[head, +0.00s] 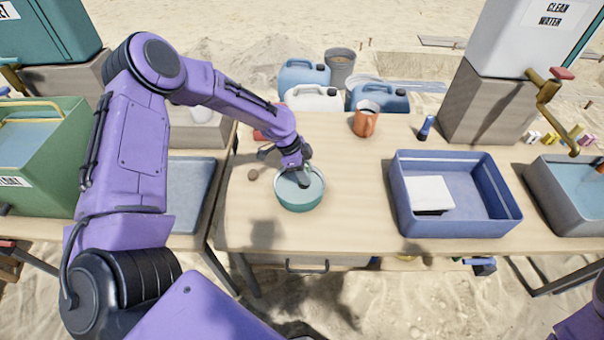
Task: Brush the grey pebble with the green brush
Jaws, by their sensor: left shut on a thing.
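My left gripper (303,182) points down into a round teal bowl (300,205) on the wooden table. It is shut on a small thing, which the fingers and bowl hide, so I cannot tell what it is. I cannot make out the grey pebble or the green brush for sure. A small brown lump (252,174) lies on the table left of the bowl. My right gripper is out of view; only a bit of my right arm shows at the lower right corner.
A blue tray (460,222) holding a white block stands right of the bowl. An orange mug (365,120) and a dark blue torch-like object (426,128) stand at the back. A grey basin (570,190) is far right. The table (355,200) between bowl and tray is clear.

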